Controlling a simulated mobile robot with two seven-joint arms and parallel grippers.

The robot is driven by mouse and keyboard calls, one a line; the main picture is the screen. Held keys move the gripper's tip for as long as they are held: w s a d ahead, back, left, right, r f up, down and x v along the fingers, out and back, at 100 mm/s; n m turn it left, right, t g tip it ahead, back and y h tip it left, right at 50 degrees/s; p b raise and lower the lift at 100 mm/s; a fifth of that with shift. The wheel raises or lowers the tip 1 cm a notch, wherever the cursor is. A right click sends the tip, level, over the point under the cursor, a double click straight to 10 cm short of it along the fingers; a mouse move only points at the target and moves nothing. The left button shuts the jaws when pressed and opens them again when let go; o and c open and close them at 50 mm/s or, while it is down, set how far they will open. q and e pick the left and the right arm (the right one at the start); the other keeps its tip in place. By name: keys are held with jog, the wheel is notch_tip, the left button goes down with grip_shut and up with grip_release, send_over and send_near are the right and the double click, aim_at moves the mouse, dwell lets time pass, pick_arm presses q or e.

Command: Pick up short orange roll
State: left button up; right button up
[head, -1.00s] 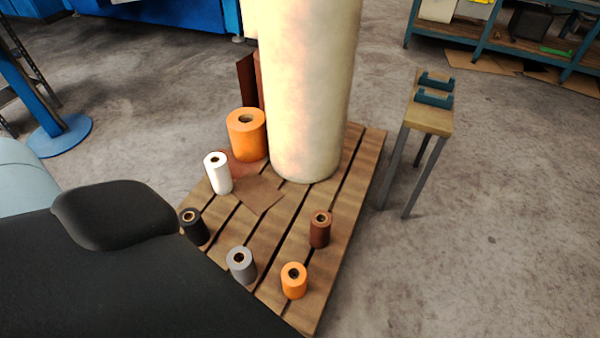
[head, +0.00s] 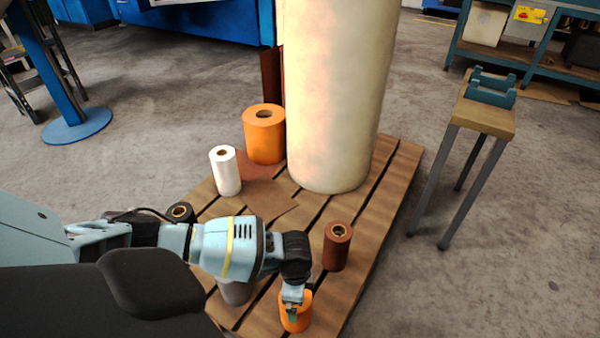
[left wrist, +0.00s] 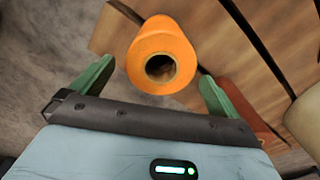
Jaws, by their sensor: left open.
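The short orange roll (head: 296,318) stands upright on the wooden pallet near its front corner. My left gripper (head: 292,301) is over it in the head view and hides part of its top. In the left wrist view the short orange roll (left wrist: 161,58) shows its dark core hole and lies ahead of and between the green fingers of my open left gripper (left wrist: 155,85). I see floor or pallet between each finger and the roll, so the jaws are not closed on it. My right gripper is in neither view.
A brown roll (head: 337,246) stands just right of my left wrist. A grey roll (head: 235,291) is partly hidden under my left arm. A white roll (head: 226,171), larger orange roll (head: 264,134) and tall cream roll (head: 335,100) stand farther back. A small stand (head: 484,115) is at right.

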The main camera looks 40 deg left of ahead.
pick_arm(q)
jog(key=shift+a+f, duration=0.1)
jog(key=shift+f, duration=0.1)
notch_tip(320, 180, down, 2)
jog(key=shift+f+b, duration=0.25)
jog(key=shift+b, duration=0.4)
jog(key=shift+f, duration=0.2)
notch_tip(320, 180, down, 5)
jog(key=b, duration=0.3)
jog(key=shift+r, duration=0.1)
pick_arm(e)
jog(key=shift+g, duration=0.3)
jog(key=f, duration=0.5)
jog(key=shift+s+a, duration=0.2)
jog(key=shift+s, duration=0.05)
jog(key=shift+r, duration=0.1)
